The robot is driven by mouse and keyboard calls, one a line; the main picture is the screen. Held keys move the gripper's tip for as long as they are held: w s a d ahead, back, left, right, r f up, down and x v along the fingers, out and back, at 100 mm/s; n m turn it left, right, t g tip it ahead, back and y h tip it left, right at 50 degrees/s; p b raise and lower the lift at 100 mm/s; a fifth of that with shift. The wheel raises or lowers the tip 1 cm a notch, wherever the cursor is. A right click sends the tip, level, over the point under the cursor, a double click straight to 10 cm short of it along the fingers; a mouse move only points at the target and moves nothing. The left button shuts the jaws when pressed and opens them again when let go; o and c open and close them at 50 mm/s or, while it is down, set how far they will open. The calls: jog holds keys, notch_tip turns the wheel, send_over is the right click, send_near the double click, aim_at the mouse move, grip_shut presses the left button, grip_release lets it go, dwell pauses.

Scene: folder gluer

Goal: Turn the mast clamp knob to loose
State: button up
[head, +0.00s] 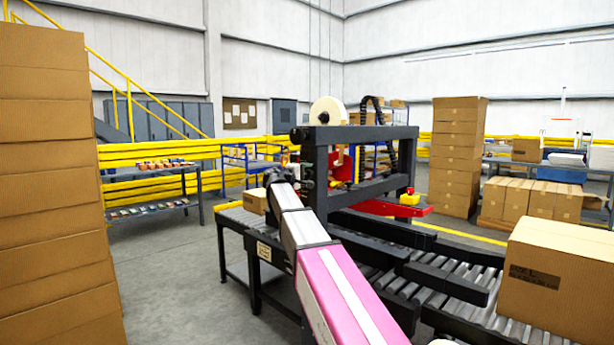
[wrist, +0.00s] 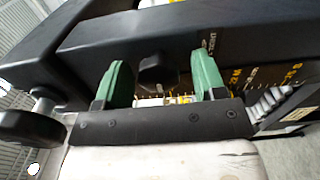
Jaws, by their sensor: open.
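In the wrist view a dark, lobed knob (wrist: 158,70) sits on the face of a black beam, beside a yellow-marked scale. I take it to be the mast clamp knob. My gripper (wrist: 161,78) is open, its two green fingers on either side of this knob, with visible gaps between each finger and the knob. Whether the fingertips reach past the knob in depth is unclear. In the head view my arm reaches to the black mast (head: 315,185) of the machine; my gripper's fingers and this knob cannot be made out there.
A second, round black knob (wrist: 30,128) on a metal shaft stands left of my gripper in the wrist view. A large carton (head: 555,275) sits on the roller conveyor (head: 470,315) at right. A carton stack (head: 50,190) stands at far left. Open floor lies left of the machine.

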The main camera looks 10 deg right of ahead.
jog(key=v, duration=1.1)
jog(key=shift+d+f, duration=0.1)
jog(key=s+d+f+m+g+y, duration=0.1)
jog(key=s+d+f+g+y, duration=0.15)
jog(key=f, duration=0.85)
jog(key=s+d+f+m+g+y, duration=0.1)
jog(key=s+d+f+y, duration=0.2)
jog(key=f, duration=0.7)
jog(key=s+d+f+g+y, duration=0.1)
jog(key=s+d+f+g, duration=0.3)
jog(key=f, duration=0.7)
jog(key=s+a+f+m+g+y, duration=0.1)
jog(key=s+f+m+g+y, duration=0.2)
jog(key=s+f, duration=1.8)
jog(key=shift+s+f+m+y, duration=0.4)
jog(key=shift+m+y, duration=0.8)
jog(key=shift+y, duration=1.35)
jog(key=shift+s+r, duration=0.1)
jog(key=shift+r, duration=0.05)
